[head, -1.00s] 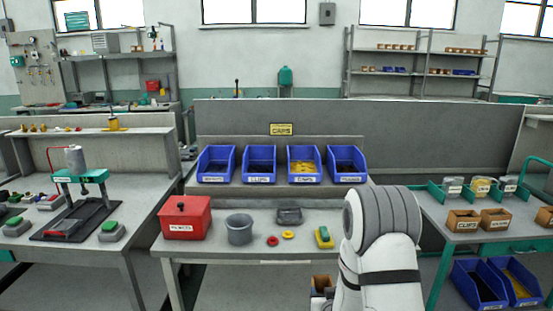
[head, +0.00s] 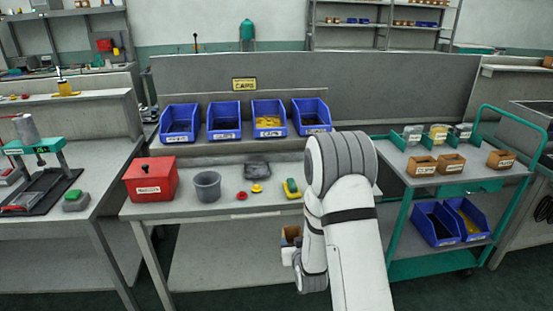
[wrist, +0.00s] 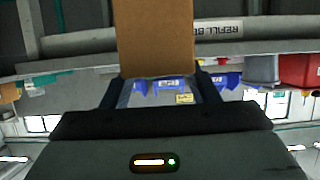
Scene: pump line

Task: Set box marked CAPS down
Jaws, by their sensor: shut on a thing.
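My gripper (wrist: 160,82) is shut on a brown cardboard box (wrist: 155,38), seen in the wrist view between the two dark fingers. No marking can be read on the side of the box that shows. In the head view a small part of the brown box (head: 291,233) shows left of my arm, in front of the bench's front edge. A yellow CAPS sign (head: 244,84) is fixed above the blue bins on the middle bench.
The middle bench (head: 222,224) holds a red box (head: 151,180), a grey cup (head: 207,185) and small parts. Blue bins (head: 269,119) stand on its raised shelf. At right, a green cart (head: 413,178) carries small brown boxes (head: 452,163) above and blue bins below.

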